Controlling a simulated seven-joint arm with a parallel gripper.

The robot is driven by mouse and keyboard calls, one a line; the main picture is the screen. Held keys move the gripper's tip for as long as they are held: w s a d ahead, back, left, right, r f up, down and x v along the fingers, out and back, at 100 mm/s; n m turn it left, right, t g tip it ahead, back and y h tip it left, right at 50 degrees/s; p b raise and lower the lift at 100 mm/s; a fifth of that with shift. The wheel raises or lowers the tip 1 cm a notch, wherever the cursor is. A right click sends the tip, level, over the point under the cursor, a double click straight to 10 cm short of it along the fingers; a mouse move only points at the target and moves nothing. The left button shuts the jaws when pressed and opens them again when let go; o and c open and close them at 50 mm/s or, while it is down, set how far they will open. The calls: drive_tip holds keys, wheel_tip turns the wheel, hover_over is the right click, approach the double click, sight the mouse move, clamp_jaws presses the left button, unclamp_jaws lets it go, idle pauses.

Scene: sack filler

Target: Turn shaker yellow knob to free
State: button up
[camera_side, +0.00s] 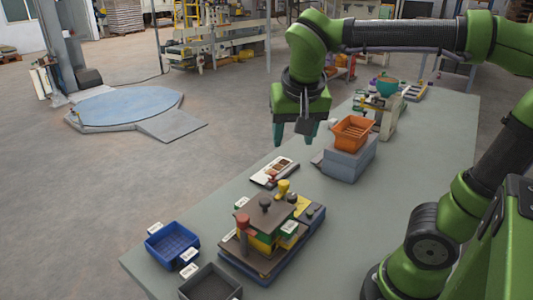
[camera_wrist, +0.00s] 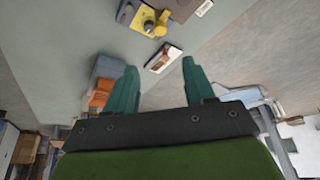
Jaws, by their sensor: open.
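The knob's setting cannot be read.
A white card with brown patches (camera_side: 274,171) lies behind the shaker. An orange basket (camera_side: 352,132) sits on a grey-blue box (camera_side: 348,163) to the right. A blue bin (camera_side: 172,244) and a dark bin (camera_side: 210,284) are at the front left. Bare table lies right of the shaker.

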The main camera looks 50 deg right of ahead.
sight(284, 182)
drive_tip(key=x, duration=1.6)
drive_tip(key=shift+w+f, duration=0.1)
drive_tip(key=shift+f, duration=0.25)
clamp_jaws()
